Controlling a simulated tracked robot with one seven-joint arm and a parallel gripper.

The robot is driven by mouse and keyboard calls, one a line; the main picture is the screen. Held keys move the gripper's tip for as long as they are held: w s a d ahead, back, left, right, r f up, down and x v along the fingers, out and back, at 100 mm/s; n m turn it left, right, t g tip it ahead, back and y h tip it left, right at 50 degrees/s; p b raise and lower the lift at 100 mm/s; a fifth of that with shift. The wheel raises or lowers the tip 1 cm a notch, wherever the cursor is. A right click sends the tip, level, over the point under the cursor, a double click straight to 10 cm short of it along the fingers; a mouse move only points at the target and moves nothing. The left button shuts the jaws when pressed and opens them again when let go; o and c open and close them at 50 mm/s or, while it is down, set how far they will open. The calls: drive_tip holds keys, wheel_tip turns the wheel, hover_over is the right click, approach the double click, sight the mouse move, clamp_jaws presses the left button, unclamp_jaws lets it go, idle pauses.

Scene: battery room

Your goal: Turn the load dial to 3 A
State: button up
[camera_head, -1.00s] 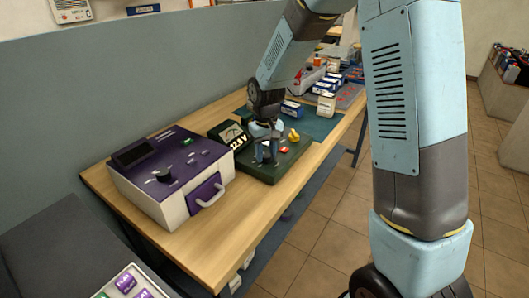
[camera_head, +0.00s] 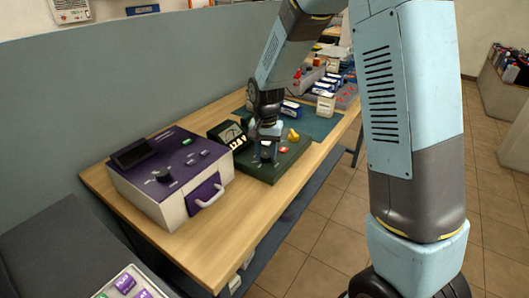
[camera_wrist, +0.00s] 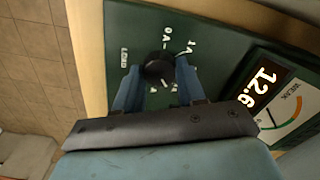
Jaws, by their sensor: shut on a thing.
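The load dial (camera_wrist: 158,66) is a round black knob on the dark green tester panel. In the wrist view my gripper (camera_wrist: 159,78) has one blue finger on each side of the knob and is shut on it. Marks reading "0A" and "1A" show beyond the knob, and "LOAD" is printed to the left. Marks on the near side are partly hidden, so I cannot read the dial's setting. In the head view my gripper (camera_head: 267,150) reaches down onto the green tester (camera_head: 262,174) and covers the dial.
The tester's lit display (camera_wrist: 262,88) reads about 12.6, beside a coloured gauge (camera_wrist: 291,112). A purple and white unit (camera_head: 170,215) stands left on the wooden bench (camera_head: 215,255). Yellow and red parts sit right of my gripper. Small boxes (camera_head: 326,104) stand behind.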

sight(266, 154)
idle(0.4)
drive_tip(key=o, duration=1.1)
drive_tip(key=shift+c, duration=0.2)
wheel_tip(266, 154, up, 14)
drive_tip(key=shift+f, duration=0.15)
drive_tip(key=s+d+r+n+t, duration=0.1)
drive_tip(key=s+d+r+t, duration=0.2)
drive_tip(key=s+d+r, duration=0.7)
drive_tip(key=s+d+n+t, duration=0.1)
drive_tip(key=s+d, duration=0.3)
drive_tip(key=s, duration=0.4)
drive_tip(key=s+d+n+t, duration=0.1)
drive_tip(key=s+d, duration=0.3)
drive_tip(key=s, duration=0.3)
drive_tip(key=shift+s+r+t, duration=0.2)
drive_tip(key=shift+s+t, duration=0.1)
drive_tip(key=shift+s, duration=0.05)
